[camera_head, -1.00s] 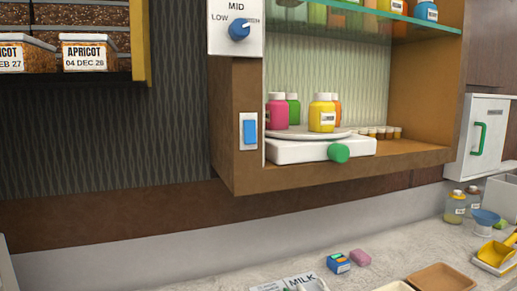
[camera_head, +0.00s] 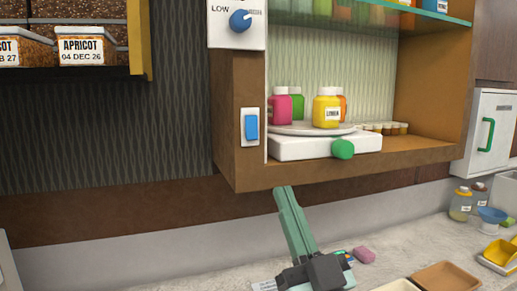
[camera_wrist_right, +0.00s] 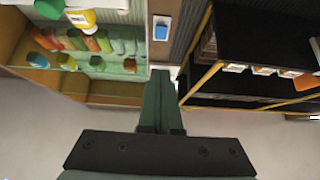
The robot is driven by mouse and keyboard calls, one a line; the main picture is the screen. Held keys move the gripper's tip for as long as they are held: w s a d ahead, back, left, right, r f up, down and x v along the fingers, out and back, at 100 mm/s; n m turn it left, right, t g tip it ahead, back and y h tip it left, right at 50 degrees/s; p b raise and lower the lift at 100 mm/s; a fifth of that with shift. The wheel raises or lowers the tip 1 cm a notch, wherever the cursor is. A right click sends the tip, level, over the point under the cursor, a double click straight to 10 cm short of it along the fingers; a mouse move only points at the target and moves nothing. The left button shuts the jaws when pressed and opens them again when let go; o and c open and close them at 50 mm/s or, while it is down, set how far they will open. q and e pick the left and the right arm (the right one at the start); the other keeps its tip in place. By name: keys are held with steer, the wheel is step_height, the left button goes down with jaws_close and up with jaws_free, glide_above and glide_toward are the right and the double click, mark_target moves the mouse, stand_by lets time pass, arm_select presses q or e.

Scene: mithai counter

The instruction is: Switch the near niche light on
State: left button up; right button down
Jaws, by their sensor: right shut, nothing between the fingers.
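A blue rocker switch (camera_head: 251,127) on a white plate is on the left front edge of the wooden niche (camera_head: 330,175). A blue switch on a white plate (camera_wrist_right: 161,28) also shows at the top middle of the right wrist view. My right gripper (camera_head: 283,190) is shut and empty, pointing up, below the niche's bottom edge. It is lower and to the right of the switch in the head view, apart from it in the picture. Its fingers (camera_wrist_right: 158,75) point toward the switch in the right wrist view. My left gripper is not in view.
A white panel with a blue knob (camera_head: 240,21) sits above the switch. The niche holds jars (camera_head: 326,108) and a white base with a green knob (camera_head: 342,149). A dark shelf with apricot boxes (camera_head: 81,46) is at left. Wooden trays (camera_head: 445,277) lie on the counter below.

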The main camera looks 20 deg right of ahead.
steer(key=shift+w, duration=0.15)
steer(key=p, duration=0.1)
glide_toward(252, 130)
step_height(252, 130, up, 4)
steer(key=shift+w+f, duration=0.2)
steer(key=shift+w, duration=2.05)
